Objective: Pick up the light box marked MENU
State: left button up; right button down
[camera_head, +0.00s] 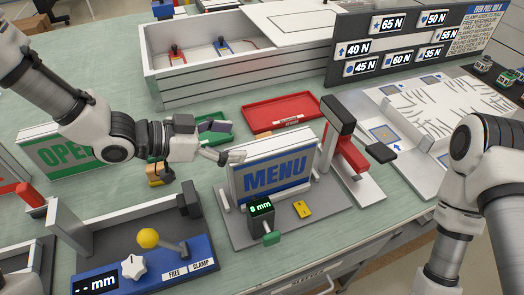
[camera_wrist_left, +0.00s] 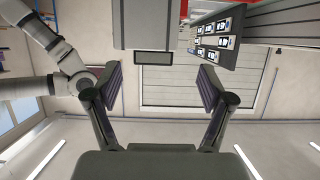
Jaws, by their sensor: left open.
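The MENU fixture has a small readout (camera_head: 261,207) and a green knob in front. A green OPEN box (camera_head: 66,153) stands left. A clamp device (camera_head: 150,262) stands front left. A red tray (camera_head: 280,115) lies behind, and a red-armed press (camera_head: 348,150) stands right.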

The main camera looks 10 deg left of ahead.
aim_at(263, 147)
pick_arm(q)
jog(key=x, duration=0.3)
jog(key=s+x, duration=0.1)
jog(key=x, duration=0.3)
jog(key=shift+d+f, duration=0.25)
jog(key=shift+d, duration=0.05)
jog(key=shift+w+d, duration=0.1)
jog(key=shift+d, duration=0.2)
jog(key=shift+a, duration=0.15)
jog(key=c, duration=0.5)
grip_shut()
